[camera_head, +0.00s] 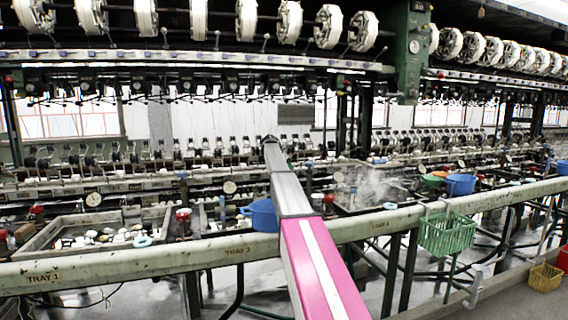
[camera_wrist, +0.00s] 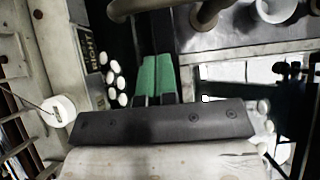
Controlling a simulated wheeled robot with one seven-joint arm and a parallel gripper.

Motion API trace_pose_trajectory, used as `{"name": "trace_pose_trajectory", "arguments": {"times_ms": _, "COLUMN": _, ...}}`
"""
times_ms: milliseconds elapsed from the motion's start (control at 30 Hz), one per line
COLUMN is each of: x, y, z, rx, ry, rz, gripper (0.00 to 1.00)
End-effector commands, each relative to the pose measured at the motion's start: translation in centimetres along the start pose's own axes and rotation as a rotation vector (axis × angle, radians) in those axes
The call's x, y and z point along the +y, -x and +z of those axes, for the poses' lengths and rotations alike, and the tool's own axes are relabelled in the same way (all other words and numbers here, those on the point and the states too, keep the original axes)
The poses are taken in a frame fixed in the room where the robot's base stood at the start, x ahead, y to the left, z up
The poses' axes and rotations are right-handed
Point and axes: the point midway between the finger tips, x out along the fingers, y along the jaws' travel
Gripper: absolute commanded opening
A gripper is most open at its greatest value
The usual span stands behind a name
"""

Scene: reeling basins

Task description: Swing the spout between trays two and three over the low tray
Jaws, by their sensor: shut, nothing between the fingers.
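In the head view my arm reaches from the bottom middle across the front rail, between the TRAY 2 (camera_head: 238,252) and TRAY 3 (camera_head: 381,225) labels. My gripper (camera_head: 268,139) is at its far end, small and dark, before the machine. In the wrist view two green finger pieces of my gripper (camera_wrist: 155,62) stand side by side beyond the dark palm bar, with nothing visible between them. A brownish pipe (camera_wrist: 128,9) crosses the top of the wrist view, apart from the fingers. I cannot tell whether it is the spout. No spout stands out clearly in the head view.
A shallow basin (camera_head: 44,240) with pale cocoons lies at left. A blue bowl (camera_head: 261,216) sits left of my arm. Steam rises over the basin right of it. A green basket (camera_head: 447,234) hangs on the front rail (camera_head: 130,262). Spools fill the top.

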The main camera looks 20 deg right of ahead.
Motion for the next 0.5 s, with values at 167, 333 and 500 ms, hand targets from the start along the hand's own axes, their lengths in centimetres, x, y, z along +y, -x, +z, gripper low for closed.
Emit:
{"name": "trace_pose_trajectory", "arguments": {"times_ms": 167, "x": 0.1, "y": -2.8, "z": 0.9, "rx": 0.000, "ry": -0.001, "rz": -0.001, "gripper": 0.00}}
{"name": "trace_pose_trajectory", "arguments": {"times_ms": 333, "x": 0.0, "y": -4.2, "z": 2.1, "rx": 0.000, "ry": 0.000, "rz": -0.001, "gripper": 0.00}}
{"name": "trace_pose_trajectory", "arguments": {"times_ms": 500, "x": 0.0, "y": -4.7, "z": 2.5, "rx": 0.000, "ry": 0.001, "rz": -0.001, "gripper": 0.00}}
